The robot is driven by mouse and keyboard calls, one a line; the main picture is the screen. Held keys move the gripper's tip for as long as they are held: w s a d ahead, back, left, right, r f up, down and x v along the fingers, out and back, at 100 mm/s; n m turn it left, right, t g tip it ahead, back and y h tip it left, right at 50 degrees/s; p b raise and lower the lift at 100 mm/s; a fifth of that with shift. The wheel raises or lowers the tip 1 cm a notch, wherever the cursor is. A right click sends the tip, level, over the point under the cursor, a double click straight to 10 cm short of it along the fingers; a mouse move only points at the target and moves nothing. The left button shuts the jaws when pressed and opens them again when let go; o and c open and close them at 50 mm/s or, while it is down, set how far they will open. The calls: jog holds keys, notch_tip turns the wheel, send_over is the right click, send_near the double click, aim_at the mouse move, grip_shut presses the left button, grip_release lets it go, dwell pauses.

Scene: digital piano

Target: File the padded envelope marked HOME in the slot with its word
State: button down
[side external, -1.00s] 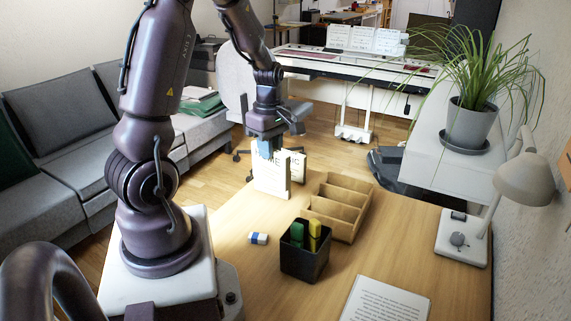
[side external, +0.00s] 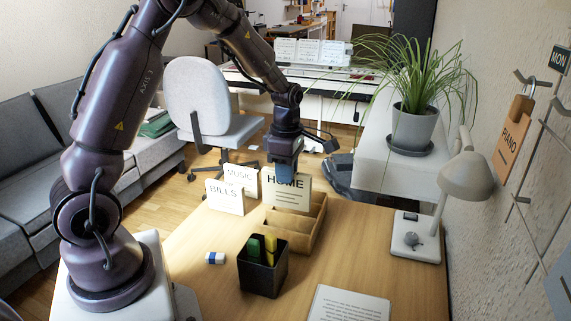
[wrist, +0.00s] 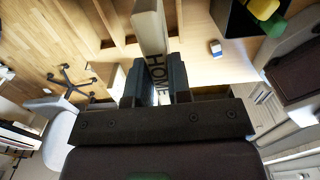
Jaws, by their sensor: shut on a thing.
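The cream padded envelope marked HOME (side external: 288,197) stands upright in the side external view, its word facing that camera. My gripper (side external: 284,175) is shut on its top edge. The wrist view shows the envelope (wrist: 150,28) between the two dark fingers of my gripper (wrist: 157,82). The wooden slotted rack (side external: 302,237) lies below and around it in the picture, and the envelope covers its far part. I cannot tell whether the envelope's lower edge is above or inside a slot. No slot words are readable.
Envelopes marked BILLS (side external: 225,198) and MUSIC (side external: 241,178) stand left of the rack. A black pen cup (side external: 262,271) with highlighters stands close in front of it. An eraser (side external: 215,258), a printed sheet (side external: 348,304) and a lamp (side external: 466,178) are on the desk.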

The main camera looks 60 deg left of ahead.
aim_at(286, 207)
jog(key=shift+f, duration=4.35)
jog(key=c, duration=1)
grip_release()
jog(key=shift+r, duration=2.5)
jog(key=shift+r, duration=0.1)
notch_tip(286, 207, up, 13)
jog(key=shift+f, duration=0.1)
